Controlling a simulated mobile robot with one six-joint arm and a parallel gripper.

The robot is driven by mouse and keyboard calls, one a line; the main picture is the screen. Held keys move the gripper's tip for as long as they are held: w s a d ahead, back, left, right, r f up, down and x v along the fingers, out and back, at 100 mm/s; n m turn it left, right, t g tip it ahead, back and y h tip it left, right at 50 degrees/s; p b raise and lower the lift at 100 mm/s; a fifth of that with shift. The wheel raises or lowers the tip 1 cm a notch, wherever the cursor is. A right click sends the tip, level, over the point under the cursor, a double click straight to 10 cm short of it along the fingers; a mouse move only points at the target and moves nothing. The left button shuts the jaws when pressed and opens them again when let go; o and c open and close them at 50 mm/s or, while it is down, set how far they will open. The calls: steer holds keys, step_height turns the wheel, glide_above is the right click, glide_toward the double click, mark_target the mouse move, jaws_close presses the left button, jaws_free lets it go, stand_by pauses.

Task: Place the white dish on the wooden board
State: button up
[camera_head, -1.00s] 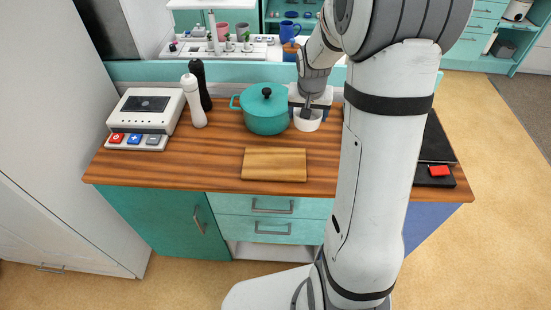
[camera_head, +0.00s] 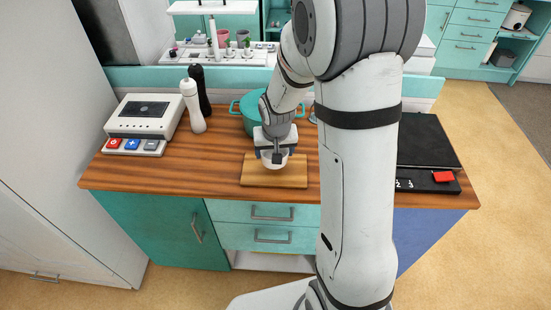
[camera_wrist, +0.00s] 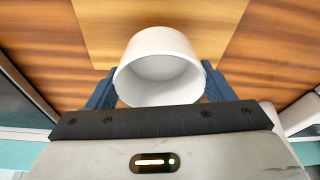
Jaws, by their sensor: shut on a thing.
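The white dish (camera_head: 274,163) is a small round cup-like bowl; it also shows in the wrist view (camera_wrist: 160,62), where its open mouth faces the camera. My gripper (camera_head: 276,154) is shut on the dish, with a blue finger on each side of it in the wrist view. The wooden board (camera_head: 262,179) lies flat on the counter, and the dish is over its rear half. I cannot tell whether the dish touches the board or hangs just above it.
A teal pot (camera_head: 249,113) stands behind the board, partly hidden by my arm. A white shaker (camera_head: 193,107), a black shaker (camera_head: 203,91) and a white scale-like device (camera_head: 144,122) are at the left. A black cooktop (camera_head: 428,143) is at the right. The counter left of the board is clear.

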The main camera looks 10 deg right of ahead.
steer(key=shift+f, duration=1.65)
steer(key=shift+f, duration=0.15)
steer(key=o, duration=1.2)
